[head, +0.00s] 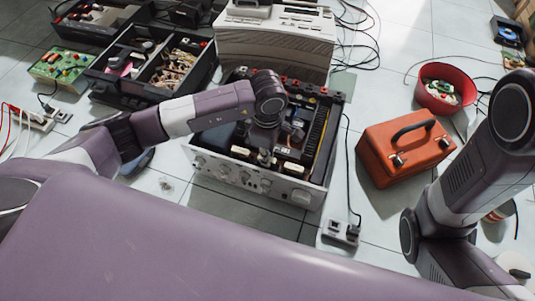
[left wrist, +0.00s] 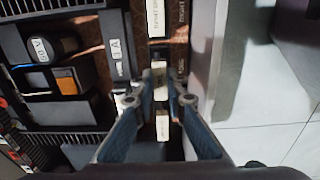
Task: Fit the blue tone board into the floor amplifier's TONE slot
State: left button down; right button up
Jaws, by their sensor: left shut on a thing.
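The floor amplifier (head: 232,172) stands open-topped on the tiles, its silver knobbed front panel toward me. My left gripper (head: 266,152) reaches down into its front part. In the left wrist view the same gripper (left wrist: 161,92) is shut on a thin upright thing, which I take to be the tone board (left wrist: 160,72). Only a narrow pale edge of it shows between the fingertips; no blue face shows. Pale labels (left wrist: 162,125) lie in line with the fingers, too blurred to read surely. The TONE slot cannot be picked out. My right arm is at the right, its gripper out of view.
A grey ribbed device (head: 275,45) stands close behind the amplifier. An orange toolbox (head: 405,150) and a red bowl (head: 444,88) are to the right. A black parts case (head: 150,70) and a green board (head: 62,66) are back left. A power strip (head: 341,232) and cable lie front right.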

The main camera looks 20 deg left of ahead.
pick_arm(q)
jog(key=shift+f, duration=0.1)
dwell(0.3)
jog(key=c, duration=1.8)
grip_release()
jog(key=shift+c, duration=0.2)
notch_tip(320, 180, up, 12)
jog(key=shift+s, duration=0.1)
